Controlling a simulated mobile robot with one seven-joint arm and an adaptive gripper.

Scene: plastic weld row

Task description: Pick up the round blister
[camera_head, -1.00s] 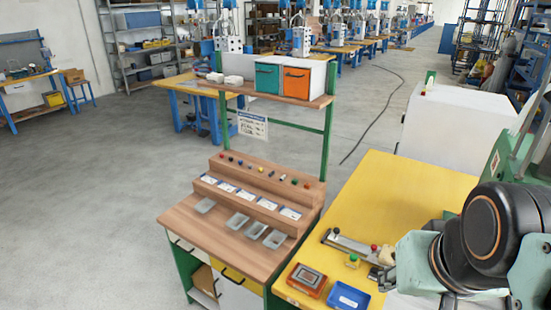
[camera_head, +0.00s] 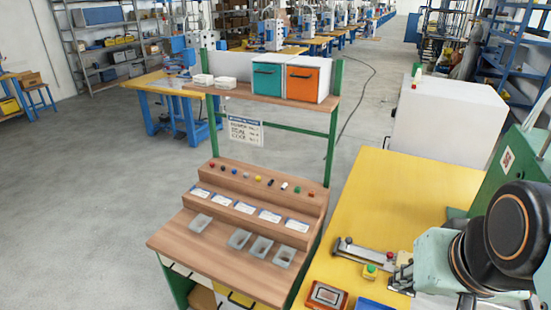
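Several small clear-grey blister trays lie in a row on the wooden workstation top (camera_head: 190,244). One lies at the left (camera_head: 200,222), with others to its right: one (camera_head: 239,239), another (camera_head: 261,247), and the rightmost (camera_head: 284,257). They look roughly rectangular and are too small to tell which is round. My gripper (camera_head: 402,273) is at the lower right, over the yellow table and well to the right of the trays. Its fingers are small and partly hidden by my arm, so I cannot tell whether it is open.
Small coloured parts line the stepped rack (camera_head: 255,205) behind the trays. A teal box (camera_head: 267,80) and orange box (camera_head: 307,80) stand on the upper shelf. The yellow table (camera_head: 410,190) holds a metal fixture (camera_head: 362,252), an orange tray (camera_head: 326,296) and a blue tray (camera_head: 374,304). Floor at left is free.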

